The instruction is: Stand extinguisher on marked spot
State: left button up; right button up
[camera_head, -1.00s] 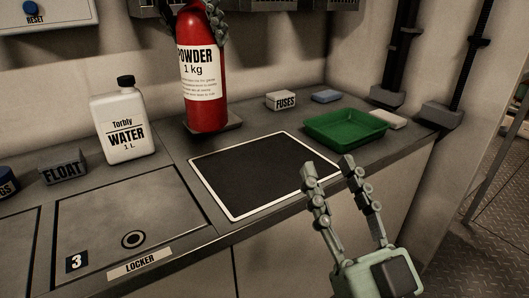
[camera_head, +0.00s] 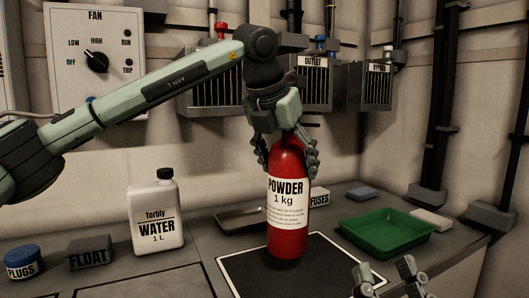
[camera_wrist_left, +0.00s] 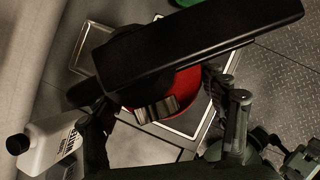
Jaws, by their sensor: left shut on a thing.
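The red fire extinguisher (camera_head: 288,205), labelled POWDER 1 kg, is upright in the head view. My left gripper (camera_head: 291,150) is shut on its upper part from above. The marked spot (camera_head: 332,274), a black square with a white border, lies under the extinguisher's base. I cannot tell whether the base touches it. In the left wrist view, the black handle (camera_wrist_left: 200,42) covers much of the red body (camera_wrist_left: 183,104), between the gripper's fingers. My right gripper (camera_head: 385,267) is open and empty at the bottom, right of the extinguisher.
A white water bottle (camera_head: 155,216) stands left of a shallow grey tray (camera_head: 240,218). FLOAT (camera_head: 89,257) and PLUGS (camera_head: 22,264) items are further left. Vented boxes (camera_head: 213,82) hang on the wall behind.

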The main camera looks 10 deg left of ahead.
aim_at(297, 189)
pick_arm(q)
jog(key=shift+s+d+f, duration=0.1)
jog(key=shift+d+f, duration=0.05)
jog(key=shift+d, duration=0.35)
jog(key=shift+d+f, duration=0.15)
jog(key=shift+d, duration=0.35)
jog(key=shift+f+b, duration=0.35)
jog(key=shift+f, duration=1.65)
pick_arm(e)
jog(key=shift+s+d+r+t, duration=0.35)
jog(key=shift+s+r+t, duration=0.3)
jog(key=shift+t, duration=0.15)
pick_arm(q)
jog(key=o, duration=1.9)
jog(key=shift+s+f, duration=0.1)
jog(key=shift+f, duration=0.15)
jog(key=shift+c, duration=0.2)
jog(key=shift+r, duration=0.1)
jog(key=p+v, duration=0.1)
jog(key=v, duration=1)
jog(key=shift+s+a+r, duration=0.1)
jog(key=shift+s+r, duration=0.1)
jog(key=shift+r, duration=0.2)
pick_arm(e)
jog(key=shift+w+a+f+g, duration=0.5)
jog(key=shift+w+f+g, duration=0.3)
jog(key=shift+g, duration=0.2)
